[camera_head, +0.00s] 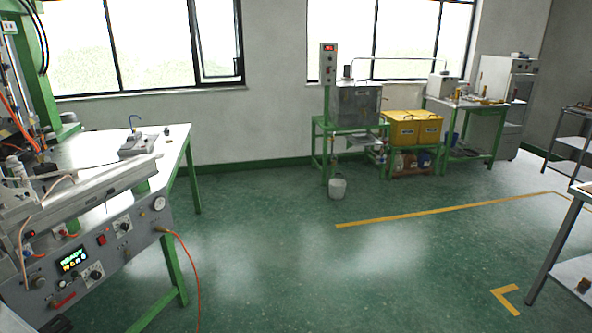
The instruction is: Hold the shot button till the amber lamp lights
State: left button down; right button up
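The wax injection machine stands at the left. Its grey control panel (135,247) faces the open floor. A small display (73,260) on the panel shows green text that looks like READY, with a yellowish line below. The panel also carries a red switch (101,240), black knobs (123,227), a round white gauge (159,203) and a red lever-like part (64,301) low down. I cannot tell which control is the shot button, and I cannot make out an amber lamp that is lit. Neither of my grippers is in view.
An orange hose (198,275) hangs from the panel to the floor. The green floor (270,240) in the middle is clear. A white bucket (337,188), a steel tank (357,104) and yellow bins (414,128) stand at the back. A metal table (553,233) is at the right.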

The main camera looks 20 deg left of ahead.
aim_at(39, 282)
jog(key=i+j+u, duration=0.1)
jog(key=i+u, duration=0.4)
jog(key=i+l+u, duration=0.1)
jog(key=i+u, duration=0.4)
jog(key=i+l+u, duration=0.5)
jog(key=i, duration=0.15)
jog(key=i+j+u, duration=0.5)
jog(key=i+u, duration=0.2)
jog(key=i+j+u, duration=0.1)
jog(key=i+u, duration=0.25)
jog(key=i, duration=0.1)
